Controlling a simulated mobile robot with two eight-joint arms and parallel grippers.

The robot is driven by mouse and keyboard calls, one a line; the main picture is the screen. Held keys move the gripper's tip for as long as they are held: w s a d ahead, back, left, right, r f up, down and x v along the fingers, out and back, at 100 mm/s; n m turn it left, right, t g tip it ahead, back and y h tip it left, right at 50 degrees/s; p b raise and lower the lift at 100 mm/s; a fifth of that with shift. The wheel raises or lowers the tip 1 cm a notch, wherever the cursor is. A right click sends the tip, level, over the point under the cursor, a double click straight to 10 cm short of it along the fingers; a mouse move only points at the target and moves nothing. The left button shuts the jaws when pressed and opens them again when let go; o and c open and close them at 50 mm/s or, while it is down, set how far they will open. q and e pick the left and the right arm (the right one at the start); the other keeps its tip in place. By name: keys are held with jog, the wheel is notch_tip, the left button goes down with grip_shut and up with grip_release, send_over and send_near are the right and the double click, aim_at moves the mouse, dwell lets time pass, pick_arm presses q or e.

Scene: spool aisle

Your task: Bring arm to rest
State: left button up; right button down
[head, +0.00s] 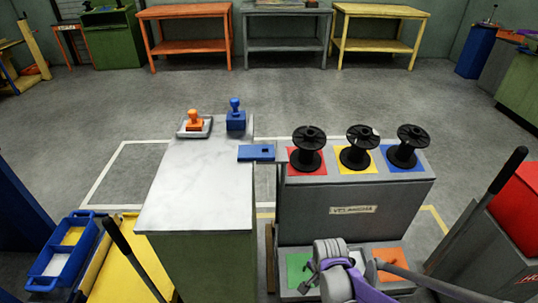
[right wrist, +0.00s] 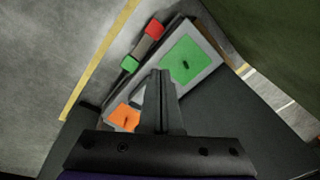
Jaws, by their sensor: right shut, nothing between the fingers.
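My right arm (head: 338,270), grey and purple, comes in at the bottom of the head view, in front of the lower step of the grey spool stand (head: 355,225). In the right wrist view my right gripper (right wrist: 161,75) has its fingers together with nothing between them. They point toward the step's green pad (right wrist: 182,52) and orange pad (right wrist: 122,119), both bare of spools. I cannot tell whether the fingers touch the step. My left gripper is not in view.
Three black spools (head: 307,148) stand on red, yellow and blue pads on the stand's top. A white-topped cabinet (head: 195,195) at left bears an orange stamp (head: 195,119) and a blue stamp (head: 236,118). Carts with black handles flank the front. The floor behind is clear.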

jog(key=s+d+r+n+t, duration=0.1)
jog(key=s+d+r+n, duration=0.1)
jog(key=s+r+n, duration=0.6)
jog(key=s+d+r+n+t, duration=0.15)
jog(key=s+r, duration=0.25)
jog(key=s, duration=0.9)
pick_arm(q)
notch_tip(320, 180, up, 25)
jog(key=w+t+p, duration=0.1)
jog(key=p, duration=2.1)
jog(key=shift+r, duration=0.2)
pick_arm(e)
notch_tip(320, 180, up, 25)
jog(key=w+t, duration=0.1)
jog(key=w, duration=0.1)
jog(key=shift+a+f+n, duration=0.15)
jog(key=shift+n, duration=0.2)
jog(key=shift+s, duration=0.15)
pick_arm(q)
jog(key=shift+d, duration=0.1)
